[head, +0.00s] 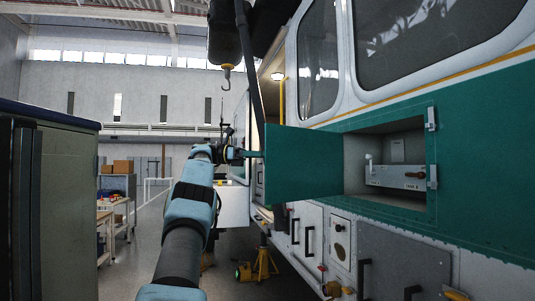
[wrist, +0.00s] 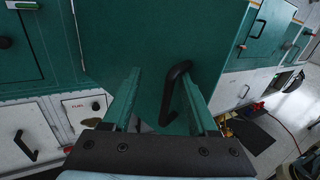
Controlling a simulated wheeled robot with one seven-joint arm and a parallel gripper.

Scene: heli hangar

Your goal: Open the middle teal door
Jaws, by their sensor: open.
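The middle teal door (head: 300,163) stands swung out from the vehicle's side, at the left of its open compartment (head: 390,165). In the wrist view the door's teal face (wrist: 150,35) fills the middle, with a black bar handle (wrist: 170,95) on it. My gripper (wrist: 160,73) is open, with one finger on each side of the handle; I cannot tell if either touches it. In the head view my gripper (head: 250,154) is at the door's outer edge, and the handle is hidden.
A silver box-like unit (head: 400,177) sits inside the compartment. White lower doors with black handles (head: 310,240) and a yellow stand (head: 263,264) are below. A dark-topped cabinet (head: 60,200) stands at the left. A hook (head: 227,75) hangs above my arm. Floor between cabinet and vehicle is partly clear.

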